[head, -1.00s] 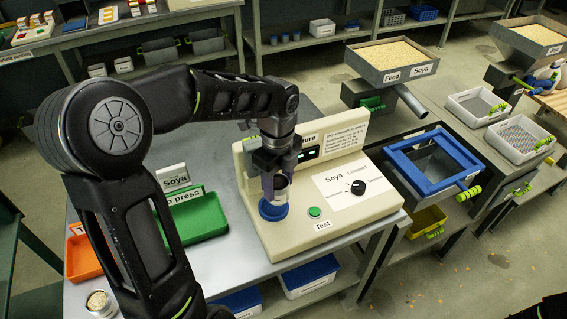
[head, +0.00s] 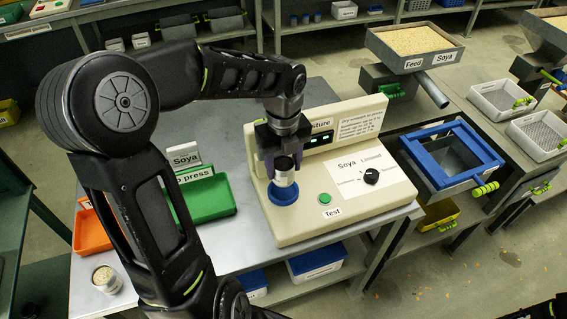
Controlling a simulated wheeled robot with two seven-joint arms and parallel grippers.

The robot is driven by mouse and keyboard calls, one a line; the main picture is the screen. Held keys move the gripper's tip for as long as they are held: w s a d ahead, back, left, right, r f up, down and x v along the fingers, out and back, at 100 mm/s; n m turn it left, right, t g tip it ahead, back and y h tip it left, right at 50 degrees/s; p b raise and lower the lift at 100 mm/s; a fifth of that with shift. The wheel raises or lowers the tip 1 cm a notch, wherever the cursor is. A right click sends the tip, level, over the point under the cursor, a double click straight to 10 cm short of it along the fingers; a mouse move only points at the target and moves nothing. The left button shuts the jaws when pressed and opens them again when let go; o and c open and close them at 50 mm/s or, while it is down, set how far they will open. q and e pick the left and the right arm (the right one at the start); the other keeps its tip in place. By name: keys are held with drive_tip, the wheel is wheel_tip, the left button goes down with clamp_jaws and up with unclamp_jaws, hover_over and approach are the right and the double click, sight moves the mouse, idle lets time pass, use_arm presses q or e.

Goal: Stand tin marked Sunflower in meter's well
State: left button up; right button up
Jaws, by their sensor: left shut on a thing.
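My left gripper (head: 281,160) comes down from above and is shut on a small pale tin (head: 284,178) with a dark top. The tin is upright over the blue round well (head: 283,196) of the cream moisture meter (head: 330,215). Its lower end meets the well's ring in the picture; I cannot tell whether it rests on the well's floor. Its label is not readable. My right gripper is not in view.
The meter has a green Test button (head: 324,199) and a black knob (head: 371,176). Another tin (head: 107,279) stands at the table's front left. A green tray (head: 212,200) and an orange tray (head: 92,232) lie left of the meter.

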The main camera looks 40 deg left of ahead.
sight(284, 179)
use_arm(q)
drive_tip(key=shift+f+b, duration=1.9)
drive_tip(key=shift+f, duration=0.45)
drive_tip(key=shift+p, duration=0.55)
drive_tip(key=shift+f+b, duration=0.35)
drive_tip(key=shift+f, duration=0.15)
drive_tip(key=o, duration=1.1)
drive_tip(key=shift+o, duration=0.2)
drive_tip(key=shift+r, duration=0.1)
